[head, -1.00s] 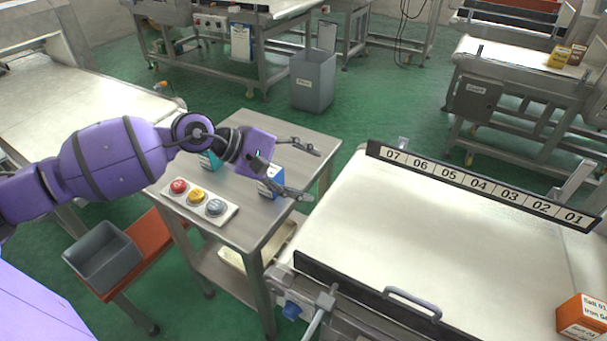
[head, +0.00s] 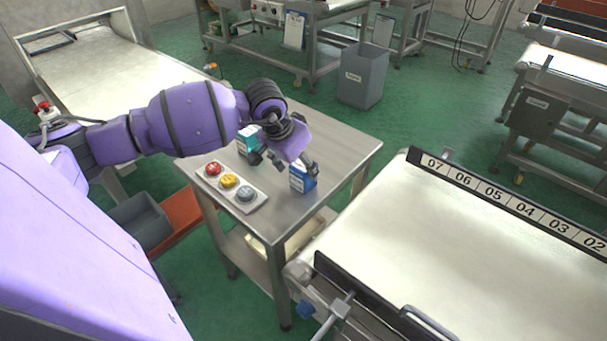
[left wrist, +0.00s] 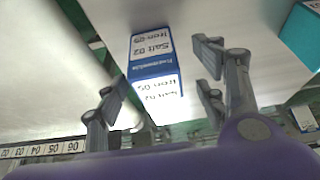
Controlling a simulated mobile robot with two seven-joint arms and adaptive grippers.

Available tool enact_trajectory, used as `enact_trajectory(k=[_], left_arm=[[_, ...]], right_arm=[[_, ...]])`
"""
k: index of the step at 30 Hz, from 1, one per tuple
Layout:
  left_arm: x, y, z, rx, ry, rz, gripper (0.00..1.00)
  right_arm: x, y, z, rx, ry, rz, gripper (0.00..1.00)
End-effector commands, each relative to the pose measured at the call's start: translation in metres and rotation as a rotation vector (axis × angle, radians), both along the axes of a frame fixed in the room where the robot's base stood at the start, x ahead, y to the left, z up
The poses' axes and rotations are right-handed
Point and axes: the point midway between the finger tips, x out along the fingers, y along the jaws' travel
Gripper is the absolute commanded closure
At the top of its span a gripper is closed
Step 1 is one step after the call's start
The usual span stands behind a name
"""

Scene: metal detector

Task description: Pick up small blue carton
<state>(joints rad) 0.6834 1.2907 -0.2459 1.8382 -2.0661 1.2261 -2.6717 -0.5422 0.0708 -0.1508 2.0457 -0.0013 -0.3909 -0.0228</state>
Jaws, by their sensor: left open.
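The small blue carton (head: 302,181), with a white label, stands upright on the metal side table near its right edge. My left gripper (head: 286,164) is open beside it, its fingers spread and pointing down toward the carton. In the left wrist view the blue carton (left wrist: 152,62) appears between and beyond the open fingers (left wrist: 160,95), with clear gaps on both sides. Its label print looks upside down there. I see no contact between the fingers and the carton. My right gripper is not in view.
A teal carton (head: 247,136) stands behind the gripper on the same table (head: 335,150). A panel with red, yellow and grey buttons (head: 230,187) lies in front of it. A conveyor (head: 470,250) with a numbered rail is at right. A grey bin (head: 362,77) stands behind.

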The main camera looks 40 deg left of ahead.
Motion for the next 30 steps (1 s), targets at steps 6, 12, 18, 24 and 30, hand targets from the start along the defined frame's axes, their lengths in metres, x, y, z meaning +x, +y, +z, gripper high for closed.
enact_trajectory(k=[6, 12, 18, 24, 30], left_arm=[[0.009, -0.005, -0.028, -0.004, -0.001, 0.002, 0.36], [0.012, -0.005, -0.034, 0.000, -0.001, 0.001, 0.36], [0.012, -0.005, -0.034, -0.002, -0.001, 0.001, 0.46], [0.011, -0.005, -0.034, -0.002, 0.000, 0.001, 0.73], [0.012, -0.005, -0.034, -0.002, -0.001, 0.001, 0.87]], right_arm=[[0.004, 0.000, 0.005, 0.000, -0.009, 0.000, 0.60], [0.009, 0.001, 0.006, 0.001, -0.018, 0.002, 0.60], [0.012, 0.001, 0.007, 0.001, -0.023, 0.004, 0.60], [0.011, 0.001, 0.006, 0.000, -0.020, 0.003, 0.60], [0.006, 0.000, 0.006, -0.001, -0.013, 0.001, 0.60]])
